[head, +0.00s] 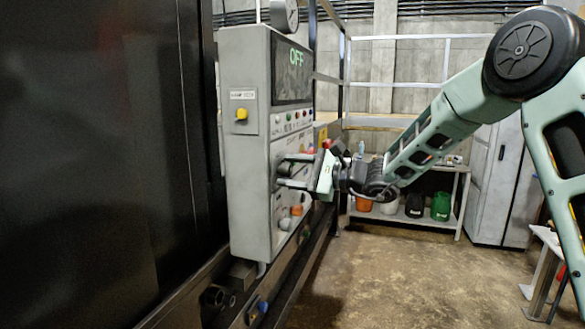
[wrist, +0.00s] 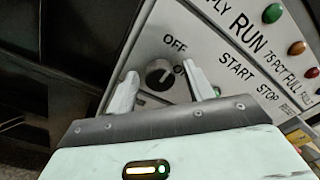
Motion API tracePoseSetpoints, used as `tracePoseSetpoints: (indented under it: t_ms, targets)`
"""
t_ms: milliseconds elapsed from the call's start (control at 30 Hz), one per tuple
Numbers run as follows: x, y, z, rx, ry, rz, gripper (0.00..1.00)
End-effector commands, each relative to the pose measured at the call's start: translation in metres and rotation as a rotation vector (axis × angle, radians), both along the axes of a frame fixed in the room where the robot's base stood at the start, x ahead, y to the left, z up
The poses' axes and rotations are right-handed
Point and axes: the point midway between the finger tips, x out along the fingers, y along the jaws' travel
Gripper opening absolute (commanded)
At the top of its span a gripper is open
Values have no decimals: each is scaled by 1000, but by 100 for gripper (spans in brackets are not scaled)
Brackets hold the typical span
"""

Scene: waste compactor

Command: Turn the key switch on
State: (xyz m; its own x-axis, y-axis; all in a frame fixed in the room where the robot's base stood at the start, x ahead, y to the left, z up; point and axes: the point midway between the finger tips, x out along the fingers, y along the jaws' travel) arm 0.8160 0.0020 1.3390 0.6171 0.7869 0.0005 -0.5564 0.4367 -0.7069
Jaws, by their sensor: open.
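The key switch (wrist: 159,75) is a round dark knob on the control panel, with OFF and ON labels beside it in the wrist view. The control panel (head: 245,165) is a grey box whose screen (head: 293,70) reads OFF. My gripper (wrist: 165,88) is open, with one finger on each side of the knob in the wrist view. I cannot tell whether the fingers touch it. In the head view my gripper (head: 283,176) is at the panel's front face, and the switch is hidden there.
A yellow button (head: 241,114) is on the panel's side. Coloured lamps (wrist: 272,14) sit near the switch, with RUN, START and STOP labels. A shelf with buckets (head: 441,205) and a grey cabinet (head: 497,180) stand behind. The floor (head: 390,270) is clear.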

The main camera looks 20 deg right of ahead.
Motion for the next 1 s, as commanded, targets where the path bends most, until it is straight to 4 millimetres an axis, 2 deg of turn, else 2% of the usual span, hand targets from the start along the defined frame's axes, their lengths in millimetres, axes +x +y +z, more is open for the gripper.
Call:
tracePoseSetpoints:
  t_ms: [233, 400, 767, 1000]
  targets:
    - [0, 0, 0, 0, 0, 0, 52]
    - [0, 0, 0, -1, 0, -1, 8]
    - [0, 0, -1, 22, 31, -1, 8]
    - [0, -1, -1, 102, 143, -2, 8]
